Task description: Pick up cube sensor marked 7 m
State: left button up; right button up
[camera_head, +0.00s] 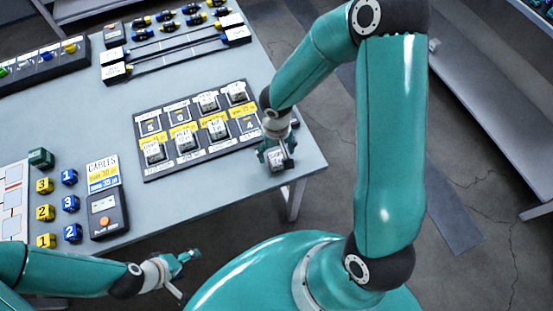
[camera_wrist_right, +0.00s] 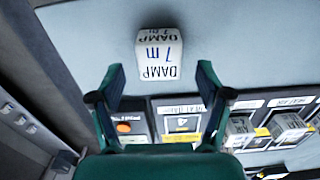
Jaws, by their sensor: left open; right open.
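The cube sensor marked "DAMP 7 m" (camera_wrist_right: 158,52) is white with dark lettering and sits on the table. In the head view the cube (camera_head: 278,166) is near the table's right edge, partly hidden by my right gripper (camera_head: 275,153). In the right wrist view my right gripper (camera_wrist_right: 160,72) is open, with one finger on either side of the cube's near end. I see gaps between the fingers and the cube there. My left gripper (camera_head: 180,262) is open and empty, off the table's front edge.
A dark panel (camera_head: 150,122) with several labelled slots and cubes lies left of my right gripper. The table's right edge (camera_head: 300,120) is close to the cube.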

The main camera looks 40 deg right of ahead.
jog(key=shift+f, duration=1.35)
jog(key=c, duration=1.2)
jog(key=shift+r, duration=0.1)
jog(key=shift+c, duration=0.2)
